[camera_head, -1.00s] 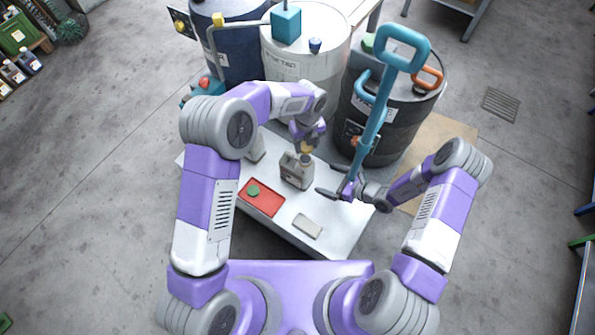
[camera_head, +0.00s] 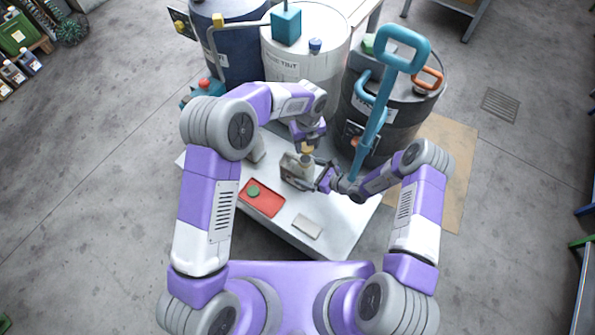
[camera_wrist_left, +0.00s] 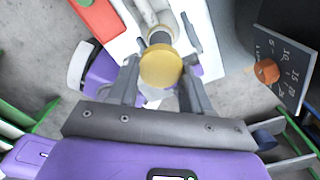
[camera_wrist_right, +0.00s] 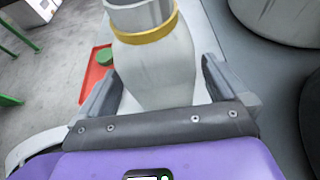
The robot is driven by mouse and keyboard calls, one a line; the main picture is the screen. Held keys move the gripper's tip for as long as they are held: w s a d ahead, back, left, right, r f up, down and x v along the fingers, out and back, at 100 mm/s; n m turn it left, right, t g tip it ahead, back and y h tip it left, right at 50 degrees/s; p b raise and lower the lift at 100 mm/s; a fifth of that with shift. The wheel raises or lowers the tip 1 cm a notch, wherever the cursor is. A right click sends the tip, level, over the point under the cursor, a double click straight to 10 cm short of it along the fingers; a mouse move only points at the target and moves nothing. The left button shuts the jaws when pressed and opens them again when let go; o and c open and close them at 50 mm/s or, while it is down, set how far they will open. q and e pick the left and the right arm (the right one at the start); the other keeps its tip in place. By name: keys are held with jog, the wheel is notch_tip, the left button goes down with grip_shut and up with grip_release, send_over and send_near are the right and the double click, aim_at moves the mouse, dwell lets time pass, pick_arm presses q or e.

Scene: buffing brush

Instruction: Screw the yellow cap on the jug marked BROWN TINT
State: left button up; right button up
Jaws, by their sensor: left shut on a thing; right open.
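My left gripper (camera_head: 306,147) is shut on the yellow cap (camera_wrist_left: 161,68) and holds it over the neck of a grey jug (camera_head: 294,168) on the white table. In the head view I cannot tell whether the cap touches the neck. My right gripper (camera_head: 322,178) is open at the jug's right side. In the right wrist view its fingers stand on either side of a pale jug body (camera_wrist_right: 158,75) with a yellow ring at its neck. I cannot tell whether they touch it. No marking on the jug is readable.
A red tray (camera_head: 270,206) with a green cap (camera_head: 253,191) lies left of the jug. A pale flat block (camera_head: 307,227) lies near the table's front. Another grey container (camera_head: 257,150) is partly hidden by my left arm. Large drums (camera_head: 385,125) stand behind the table.

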jog(key=shift+x, duration=1.55)
jog(key=c, duration=1.3)
pick_arm(q)
send_over(306, 160)
jog(key=shift+f, duration=2.5)
jog(key=shift+f, duration=0.9)
jog(key=shift+f, duration=0.55)
